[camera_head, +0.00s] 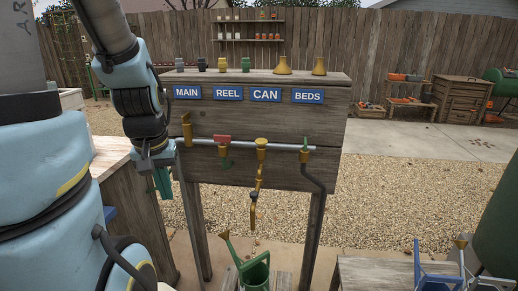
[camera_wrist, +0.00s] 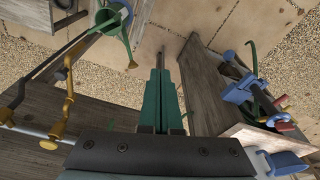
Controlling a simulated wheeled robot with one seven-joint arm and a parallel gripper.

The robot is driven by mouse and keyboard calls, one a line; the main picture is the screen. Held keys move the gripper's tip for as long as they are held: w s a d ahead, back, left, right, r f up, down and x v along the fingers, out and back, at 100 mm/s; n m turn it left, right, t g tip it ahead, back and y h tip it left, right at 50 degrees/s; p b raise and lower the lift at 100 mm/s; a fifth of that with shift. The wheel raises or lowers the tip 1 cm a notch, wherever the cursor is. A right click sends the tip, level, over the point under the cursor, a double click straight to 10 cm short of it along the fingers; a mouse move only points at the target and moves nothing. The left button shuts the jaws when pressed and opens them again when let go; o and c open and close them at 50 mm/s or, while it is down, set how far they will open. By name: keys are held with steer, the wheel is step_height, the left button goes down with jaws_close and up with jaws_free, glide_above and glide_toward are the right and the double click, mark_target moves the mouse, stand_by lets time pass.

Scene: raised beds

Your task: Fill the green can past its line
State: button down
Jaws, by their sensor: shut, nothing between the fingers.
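The green can (camera_head: 256,272), a watering can, stands low below the valve board, its top and spout in view and its lower part cut off by the picture edge. It also shows at the top of the wrist view (camera_wrist: 113,22). Its fill line and water level cannot be seen. A brass spout (camera_head: 253,212) hangs above it from the brass valve (camera_head: 261,144) under the CAN sign (camera_head: 265,95). No water stream shows. My gripper (camera_head: 162,185) has green fingers and is left of the board, well apart from the can. In the wrist view the fingers (camera_wrist: 160,75) are shut and empty.
A pipe (camera_head: 240,146) carries a brass lever under MAIN, a red handle (camera_head: 222,138) under REEL and a green lever (camera_head: 306,142) under BEDS. A wooden bench (camera_head: 125,155) is near my arm. Gravel lies open behind.

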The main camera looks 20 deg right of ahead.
steer(key=w+d+r+m+t+h+p, duration=0.1)
steer(key=w+d+r, duration=0.3)
steer(key=d, duration=0.4)
steer(key=w+d+r+m+t+h, duration=0.1)
steer(key=w+d+r+t, duration=0.2)
steer(key=d, duration=0.5)
steer(key=w+d+r+m+t+h+p, duration=0.1)
steer(key=w+d+r+t, duration=0.1)
steer(key=w+d+r, duration=0.3)
steer(key=d+r, duration=0.1)
steer(key=d, duration=0.2)
steer(key=shift+d+r+m+h+p, duration=0.2)
steer(key=shift+r+m+h+p, duration=0.1)
steer(key=shift+r+p, duration=0.1)
steer(key=shift+f, duration=0.1)
steer(key=b, duration=0.3)
glide_above(261, 139)
steer(key=s+a, duration=0.1)
steer(key=s, duration=0.2)
step_height(261, 139, down, 7)
steer(key=f+p, duration=0.1)
steer(key=f, duration=0.2)
steer(key=shift+w+p, duration=0.2)
steer(key=shift+p, duration=0.1)
steer(key=shift+f, duration=0.45)
